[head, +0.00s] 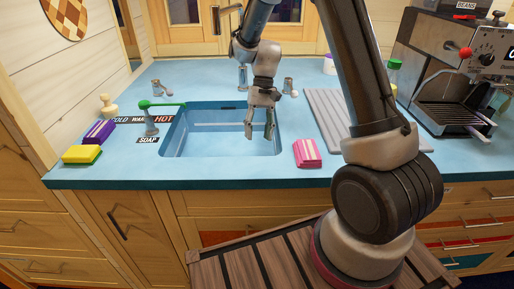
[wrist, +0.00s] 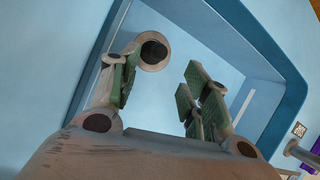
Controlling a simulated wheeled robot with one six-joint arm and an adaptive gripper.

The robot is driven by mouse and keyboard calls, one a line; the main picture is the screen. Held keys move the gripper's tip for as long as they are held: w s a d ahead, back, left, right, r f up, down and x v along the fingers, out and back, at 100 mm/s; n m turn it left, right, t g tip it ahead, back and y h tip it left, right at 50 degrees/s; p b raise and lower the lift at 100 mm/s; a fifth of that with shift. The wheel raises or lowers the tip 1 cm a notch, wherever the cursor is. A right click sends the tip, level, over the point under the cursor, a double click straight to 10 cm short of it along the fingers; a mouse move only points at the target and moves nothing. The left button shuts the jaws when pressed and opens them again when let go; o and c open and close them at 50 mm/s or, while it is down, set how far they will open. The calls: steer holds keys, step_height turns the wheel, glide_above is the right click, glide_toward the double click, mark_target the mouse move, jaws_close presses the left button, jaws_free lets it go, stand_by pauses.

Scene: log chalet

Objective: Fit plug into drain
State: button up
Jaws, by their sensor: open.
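My gripper (head: 259,133) is open, reaching down into the blue sink (head: 190,142). In the wrist view its green-padded fingers (wrist: 160,88) are spread with nothing between them. The drain (wrist: 152,50), a pale ring around a dark round hole, shows on the basin floor just beyond the left finger, partly overlapped by it. The drain does not show in the head view. A cream knobbed piece (head: 108,106) stands on the counter at the back left, apart from my gripper; it may be the plug, but I cannot tell for sure.
The sink walls surround my gripper. A faucet (head: 243,77) stands behind it. A pink block (head: 307,152) and grey drainboard (head: 325,112) lie right, before a coffee machine (head: 452,80).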

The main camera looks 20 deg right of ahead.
steer(key=s+d+r+t, duration=0.2)
steer(key=s+d+r, duration=0.15)
steer(key=r, duration=0.45)
steer(key=s+d+r+t, duration=0.25)
steer(key=s+r, duration=0.25)
steer(key=r, duration=0.3)
steer(key=s+d+r+t+h, duration=0.1)
steer(key=s+d+r+t, duration=0.1)
steer(key=s, duration=0.5)
steer(key=s+d+r+t+h, duration=0.1)
steer(key=s+d+r+t, duration=0.1)
steer(key=s+d+r, duration=0.2)
steer(key=s, duration=0.3)
steer(key=shift+s+d+n+h, duration=0.2)
steer(key=shift+n+h, duration=0.1)
steer(key=shift+n, duration=0.1)
